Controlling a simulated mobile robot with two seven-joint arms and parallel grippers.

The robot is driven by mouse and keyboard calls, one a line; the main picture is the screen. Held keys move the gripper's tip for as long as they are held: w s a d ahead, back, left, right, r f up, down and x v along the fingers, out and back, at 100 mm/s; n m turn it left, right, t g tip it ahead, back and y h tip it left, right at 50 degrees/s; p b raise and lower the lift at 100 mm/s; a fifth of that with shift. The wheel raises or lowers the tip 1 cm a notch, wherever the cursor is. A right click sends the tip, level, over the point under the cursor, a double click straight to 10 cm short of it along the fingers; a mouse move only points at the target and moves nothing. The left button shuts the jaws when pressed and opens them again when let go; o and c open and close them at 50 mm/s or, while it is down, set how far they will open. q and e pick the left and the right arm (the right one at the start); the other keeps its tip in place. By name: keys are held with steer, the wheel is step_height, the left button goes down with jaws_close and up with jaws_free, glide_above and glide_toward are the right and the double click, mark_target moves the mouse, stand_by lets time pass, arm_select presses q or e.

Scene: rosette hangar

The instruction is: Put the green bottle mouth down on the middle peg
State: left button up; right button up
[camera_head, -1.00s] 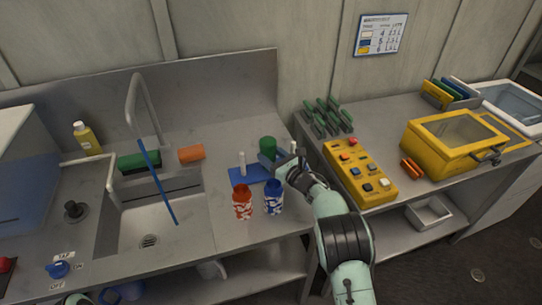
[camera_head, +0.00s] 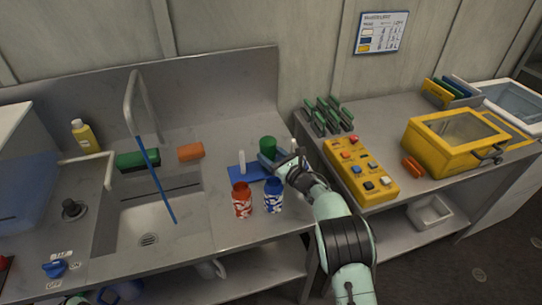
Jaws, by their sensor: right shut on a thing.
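The green bottle (camera_head: 268,144) is held by my right gripper (camera_head: 270,158) above the blue peg base (camera_head: 239,174), over its middle to right part. The gripper hides the bottle's lower part, so I cannot tell whether a peg is inside it. One white peg (camera_head: 242,162) stands bare at the base's left, and another white peg tip (camera_head: 294,146) shows at the right beside the gripper. The middle peg is hidden. At the lower left edge a small part of my left arm shows; its gripper fingers are not visible.
A red-and-white bottle (camera_head: 242,201) and a blue-and-white bottle (camera_head: 274,196) stand just in front of the base. The sink (camera_head: 150,218) with its tap (camera_head: 133,100) lies to the left. A yellow button box (camera_head: 360,170) is close to my right arm.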

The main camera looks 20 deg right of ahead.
steer(key=shift+f, duration=0.2)
steer(key=o, duration=1.5)
steer(key=shift+c, duration=0.2)
steer(key=b, duration=0.3)
glide_above(298, 195)
